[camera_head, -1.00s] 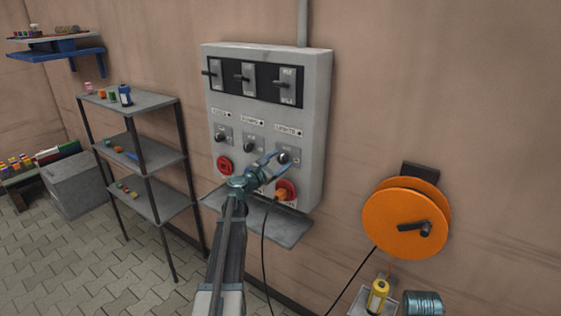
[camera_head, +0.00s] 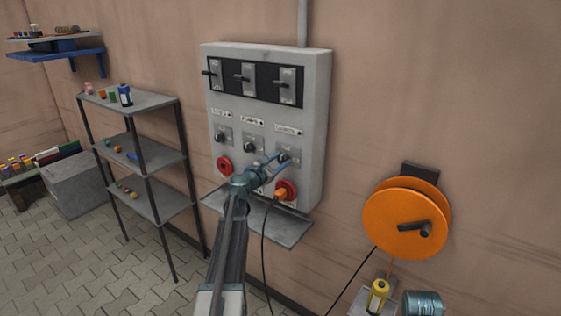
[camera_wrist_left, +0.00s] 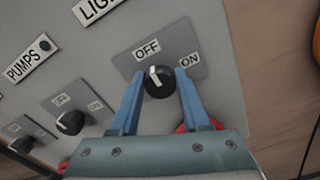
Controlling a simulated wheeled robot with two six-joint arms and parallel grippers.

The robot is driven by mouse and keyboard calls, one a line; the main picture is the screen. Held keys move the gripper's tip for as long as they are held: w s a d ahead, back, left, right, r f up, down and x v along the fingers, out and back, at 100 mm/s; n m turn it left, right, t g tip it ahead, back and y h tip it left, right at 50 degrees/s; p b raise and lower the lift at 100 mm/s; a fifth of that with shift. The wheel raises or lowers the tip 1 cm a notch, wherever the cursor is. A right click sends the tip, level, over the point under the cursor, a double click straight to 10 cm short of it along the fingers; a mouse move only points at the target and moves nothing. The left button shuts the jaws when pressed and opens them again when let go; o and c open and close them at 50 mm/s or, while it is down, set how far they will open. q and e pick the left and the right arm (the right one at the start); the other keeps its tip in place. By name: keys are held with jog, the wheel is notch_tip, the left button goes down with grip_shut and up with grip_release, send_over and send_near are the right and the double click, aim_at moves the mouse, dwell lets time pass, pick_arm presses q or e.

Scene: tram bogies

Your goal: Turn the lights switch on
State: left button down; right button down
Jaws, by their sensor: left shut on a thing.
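The lights switch (camera_head: 283,156) is the rightmost black rotary knob on the grey control panel (camera_head: 314,130). In the left wrist view the knob (camera_wrist_left: 158,82) sits on a grey plate marked OFF above and ON to the right. Its white pointer mark points up, towards OFF. My left gripper (camera_head: 281,160) reaches the panel from below. In the left wrist view its two blue fingers (camera_wrist_left: 158,88) stand on either side of the knob, shut on it. My right gripper is out of view.
Two similar knobs sit to the left, one labelled PUMPS (camera_wrist_left: 69,122). A small shelf (camera_head: 270,225) juts out under the panel. An orange reel (camera_head: 405,218) hangs at the right.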

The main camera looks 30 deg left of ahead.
pick_arm(q)
jog(key=m, duration=0.4)
jog(key=shift+d+f+m, duration=0.1)
jog(key=shift+d+m, duration=0.05)
jog(key=shift+m, duration=0.25)
jog(key=m, duration=0.4)
jog(key=shift+f+m, duration=0.15)
jog(key=shift+m, duration=0.15)
jog(key=m, duration=0.4)
jog(key=shift+d+f+b, duration=0.1)
jog(key=shift+b, duration=0.25)
jog(key=shift+f+m, duration=0.15)
jog(key=shift+m, duration=2.15)
jog(key=shift+c, duration=1.9)
grip_release()
jog(key=s+a, duration=0.1)
jog(key=s, duration=1.3)
